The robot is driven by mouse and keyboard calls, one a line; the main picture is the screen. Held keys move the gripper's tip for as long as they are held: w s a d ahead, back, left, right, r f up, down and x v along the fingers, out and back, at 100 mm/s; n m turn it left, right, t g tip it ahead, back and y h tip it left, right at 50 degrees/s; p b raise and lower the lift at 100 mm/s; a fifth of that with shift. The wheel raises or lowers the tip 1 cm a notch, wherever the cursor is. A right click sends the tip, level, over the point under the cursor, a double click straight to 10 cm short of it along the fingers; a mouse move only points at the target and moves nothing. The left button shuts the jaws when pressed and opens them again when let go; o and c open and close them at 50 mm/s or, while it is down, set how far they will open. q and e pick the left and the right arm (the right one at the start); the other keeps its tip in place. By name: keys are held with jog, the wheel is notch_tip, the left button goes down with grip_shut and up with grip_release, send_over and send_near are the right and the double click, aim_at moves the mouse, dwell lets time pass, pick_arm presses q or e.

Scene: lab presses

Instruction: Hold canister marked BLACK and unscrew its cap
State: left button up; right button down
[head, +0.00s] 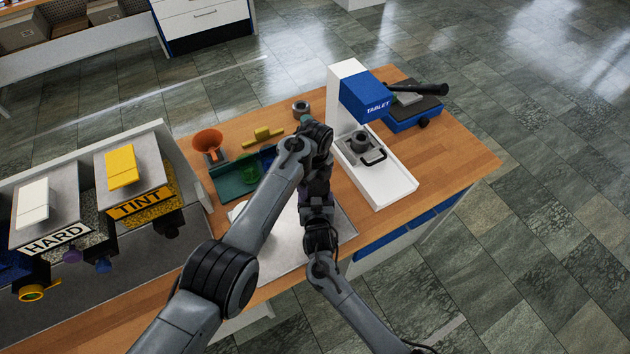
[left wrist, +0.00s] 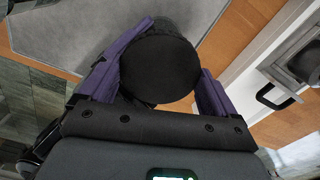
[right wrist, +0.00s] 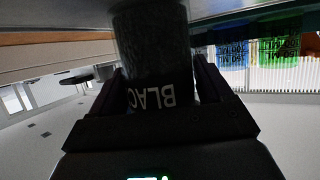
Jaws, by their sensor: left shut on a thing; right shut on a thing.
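The canister marked BLACK (right wrist: 154,45) shows in the right wrist view as a dark cylinder with part of its white lettering, "BLAC", visible. My right gripper (right wrist: 160,88) is shut around its body, one finger on each side. The canister's round black cap (left wrist: 160,68) faces the left wrist camera. My left gripper (head: 316,200) is shut on the cap, its purple fingers on opposite sides. In the head view the two grippers meet one above the other near the table's front edge, and my arms hide the canister there.
A white press with a blue TABLET head (head: 365,97) stands right of the grippers. An orange funnel (head: 208,143) and a green tray (head: 228,184) are behind left. HARD (head: 55,240) and TINT (head: 140,204) dispensers stand at left. A grey mat (head: 342,222) lies beneath.

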pick_arm(q)
jog(key=o, duration=0.9)
jog(key=shift+c, duration=0.2)
jog(key=shift+r, duration=0.1)
jog(key=shift+r, duration=2.2)
notch_tip(320, 180, up, 3)
jog(key=m, duration=0.3)
jog(key=shift+r, duration=0.1)
jog(key=shift+f, duration=3.9)
